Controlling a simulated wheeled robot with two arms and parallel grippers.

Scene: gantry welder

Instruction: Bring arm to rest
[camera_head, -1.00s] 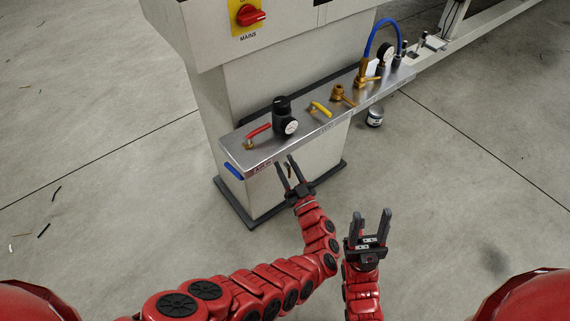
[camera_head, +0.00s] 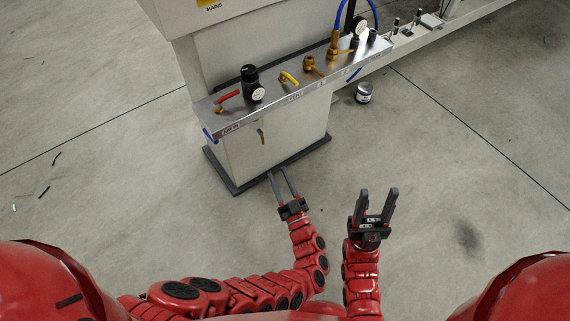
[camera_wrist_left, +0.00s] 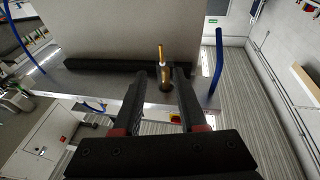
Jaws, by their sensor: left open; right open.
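My left gripper (camera_head: 281,183) is open and empty in the head view, in front of the lower part of the machine pedestal. Its two dark fingers point up and away. In the left wrist view its fingers (camera_wrist_left: 184,100) stand apart with nothing held between them. A brass fitting (camera_wrist_left: 165,75) shows beyond the fingertips in that view; I cannot tell how far. My right gripper (camera_head: 377,205) is open and empty in the head view, right of the left gripper, over bare floor. Both arms are bent low in front of my body.
A metal shelf (camera_head: 238,118) on the white pedestal (camera_head: 240,155) carries a red-handled valve (camera_head: 226,96), a black regulator (camera_head: 251,84), a yellow-handled valve (camera_head: 289,78) and brass fittings (camera_head: 310,66). A small can (camera_head: 364,93) stands on the floor. The concrete floor at right is clear.

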